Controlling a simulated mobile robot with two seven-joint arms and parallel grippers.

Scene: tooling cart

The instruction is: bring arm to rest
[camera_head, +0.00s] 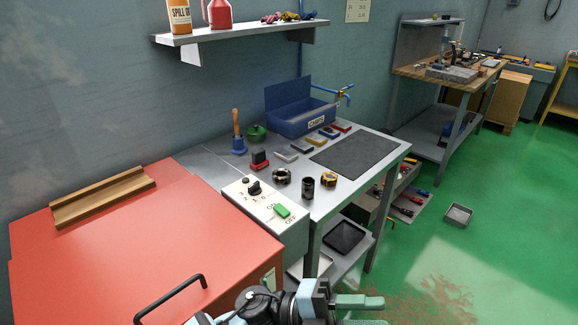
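One of my grippers (374,311) shows at the bottom edge, right of centre. Its arm comes in from the lower left, so I take it as my left one. Its two green fingers point right with a gap between them, and nothing shows in the gap. The lower finger is partly cut off by the frame edge. The gripper appears in front of the steel bench and the green floor, apart from both. My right gripper is not in view.
A red cabinet top (150,245) with a wooden channel (103,197) and black handle (170,298) lies left. A switch box (262,212) adjoins the steel bench (385,155), which holds a blue bin (300,115) and small parts. Green floor (480,240) is mostly free right.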

